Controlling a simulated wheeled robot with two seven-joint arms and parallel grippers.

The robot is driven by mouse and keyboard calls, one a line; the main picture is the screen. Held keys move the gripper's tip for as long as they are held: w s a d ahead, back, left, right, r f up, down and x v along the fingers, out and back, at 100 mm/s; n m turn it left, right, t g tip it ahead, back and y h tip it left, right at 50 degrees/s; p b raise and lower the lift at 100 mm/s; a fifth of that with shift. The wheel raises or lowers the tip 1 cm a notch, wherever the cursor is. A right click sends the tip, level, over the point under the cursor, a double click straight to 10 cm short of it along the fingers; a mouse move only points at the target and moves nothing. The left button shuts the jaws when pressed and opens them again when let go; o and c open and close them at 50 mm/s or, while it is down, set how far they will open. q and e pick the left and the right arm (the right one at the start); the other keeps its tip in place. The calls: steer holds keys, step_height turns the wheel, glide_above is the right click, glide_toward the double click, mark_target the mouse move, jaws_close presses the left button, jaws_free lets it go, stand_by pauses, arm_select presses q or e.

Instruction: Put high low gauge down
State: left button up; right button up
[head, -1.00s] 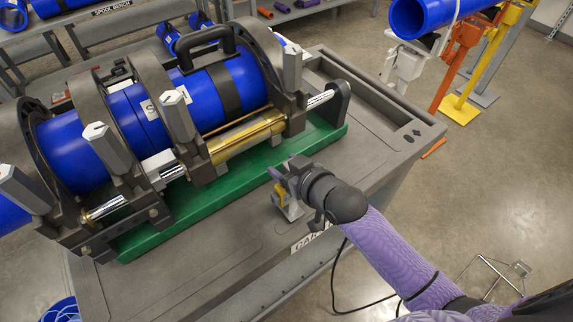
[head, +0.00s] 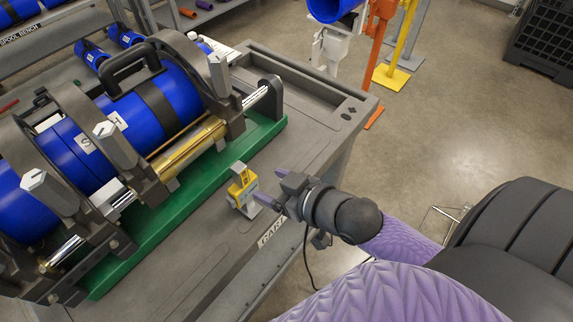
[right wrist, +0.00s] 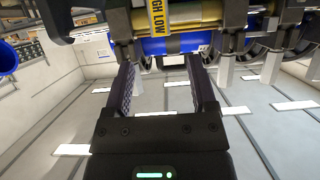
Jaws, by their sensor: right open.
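The high low gauge (head: 243,193), a small yellow and grey tool, stands on the grey cart top (head: 213,234) in front of the green base. In the right wrist view its yellow face (right wrist: 161,20) with "HIGH LOW" lettering shows at the top, beyond the fingertips. My right gripper (head: 262,193) is open and empty, with its purple fingers pointing at the gauge from the right. In the right wrist view the two fingers (right wrist: 161,80) are spread with nothing between them. My left gripper is out of view.
The fusion machine with blue pipe (head: 175,95) and grey clamps fills the left, on a green base (head: 180,212). A recessed tray (head: 300,85) lies at the cart's back right. Orange and yellow stands (head: 392,75) are beyond. Bare cart top lies right of the green base.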

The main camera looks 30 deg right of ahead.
steer(key=s+d+f+m+g+h, duration=0.1)
steer(key=s+d+f+g, duration=0.15)
steer(key=f, duration=0.55)
steer(key=s+d+f+g+h, duration=0.1)
steer(key=s+f+h, duration=0.15)
steer(key=f, duration=0.45)
steer(key=s+d+f+m+g+h, duration=0.15)
steer(key=s+f, duration=0.25)
steer(key=f, duration=0.4)
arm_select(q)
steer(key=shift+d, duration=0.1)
arm_select(e)
steer(key=s+a+f+g, duration=0.1)
steer(key=s+f+g, duration=0.2)
steer(key=s, duration=0.6)
steer(key=s+a+f+n+g, duration=0.1)
steer(key=s+f+g, duration=0.2)
steer(key=s+f, duration=0.5)
steer(key=shift+s+g, duration=0.4)
steer(key=shift+s, duration=0.5)
